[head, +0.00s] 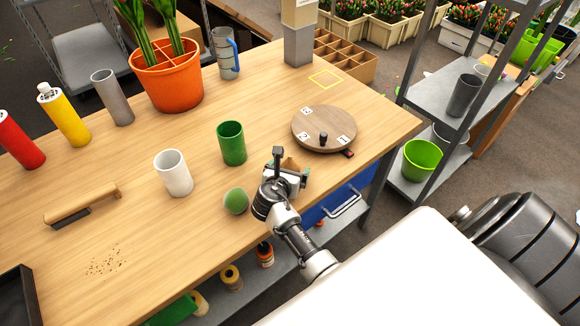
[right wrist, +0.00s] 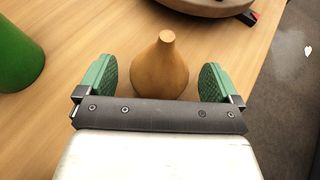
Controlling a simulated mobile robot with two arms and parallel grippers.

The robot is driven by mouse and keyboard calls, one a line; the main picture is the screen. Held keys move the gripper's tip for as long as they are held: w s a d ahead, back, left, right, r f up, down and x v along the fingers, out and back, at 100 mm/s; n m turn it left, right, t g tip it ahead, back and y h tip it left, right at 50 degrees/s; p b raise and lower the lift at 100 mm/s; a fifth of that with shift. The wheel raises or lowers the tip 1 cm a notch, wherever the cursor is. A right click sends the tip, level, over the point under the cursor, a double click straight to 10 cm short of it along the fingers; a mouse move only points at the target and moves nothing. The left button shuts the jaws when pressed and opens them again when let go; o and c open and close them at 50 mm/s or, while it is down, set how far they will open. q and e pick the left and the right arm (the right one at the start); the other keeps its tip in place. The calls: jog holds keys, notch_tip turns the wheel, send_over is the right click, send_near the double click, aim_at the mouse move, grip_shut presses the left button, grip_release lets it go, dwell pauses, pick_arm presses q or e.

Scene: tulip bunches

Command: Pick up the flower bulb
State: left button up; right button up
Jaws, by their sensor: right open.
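The flower bulb (right wrist: 160,72) is tan-brown with a narrow pointed top, and it stands upright on the wooden table. In the right wrist view it is between the two green pads of my right gripper (right wrist: 159,82), with a gap showing on each side. In the head view the bulb (head: 291,163) is mostly hidden behind my right gripper (head: 288,171), near the table's front edge. My right gripper is open and empty. My left gripper is not in view.
A green cup (head: 232,144) and a green ball (head: 236,201) are left of my right gripper. A round wooden turntable (head: 318,121) with numbered tags is just beyond it. A white cup (head: 174,174) and an orange pot (head: 168,82) stand farther left.

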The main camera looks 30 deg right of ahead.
jog(key=shift+w+d+f, duration=0.1)
jog(key=shift+d, duration=0.05)
jog(key=c, duration=1)
jog(key=shift+c, duration=0.2)
